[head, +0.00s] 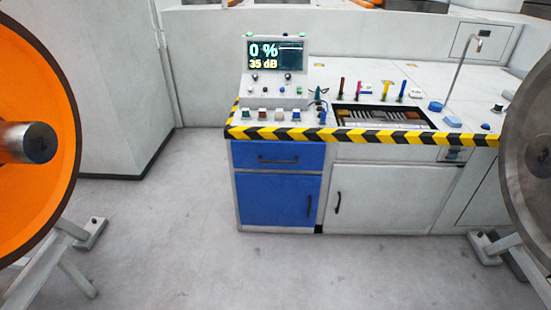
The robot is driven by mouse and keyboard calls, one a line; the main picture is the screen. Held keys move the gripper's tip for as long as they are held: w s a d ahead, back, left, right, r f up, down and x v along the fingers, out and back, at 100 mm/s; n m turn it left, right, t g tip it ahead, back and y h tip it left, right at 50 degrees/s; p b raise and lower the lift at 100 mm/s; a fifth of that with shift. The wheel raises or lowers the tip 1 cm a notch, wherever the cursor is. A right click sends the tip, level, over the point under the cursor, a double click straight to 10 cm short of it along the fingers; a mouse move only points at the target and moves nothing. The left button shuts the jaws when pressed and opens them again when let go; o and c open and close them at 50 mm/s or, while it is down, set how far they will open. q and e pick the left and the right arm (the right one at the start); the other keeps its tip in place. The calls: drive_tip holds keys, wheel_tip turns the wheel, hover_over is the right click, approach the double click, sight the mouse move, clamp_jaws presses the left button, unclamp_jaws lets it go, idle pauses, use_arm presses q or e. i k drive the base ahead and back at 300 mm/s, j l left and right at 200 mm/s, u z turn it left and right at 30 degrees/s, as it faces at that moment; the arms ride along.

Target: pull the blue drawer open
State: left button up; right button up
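The blue drawer (262,152) is the upper blue front at the left end of the workbench, just under the striped edge. It looks closed, flush with the cabinet. Neither of my grippers shows in the head view.
The workbench (315,112) carries a screen (276,55), buttons and tools. An orange wheel (55,95) stands near on the left and a grey wheel (530,120) on the right, both on stands. The floor (220,265) before the drawer is clear.

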sight(253, 154)
drive_tip(key=i+u, duration=0.25)
drive_tip(key=i, duration=0.45)
drive_tip(key=i+l+u, duration=0.15)
drive_tip(key=i+u, duration=0.15)
drive_tip(key=i, duration=0.4)
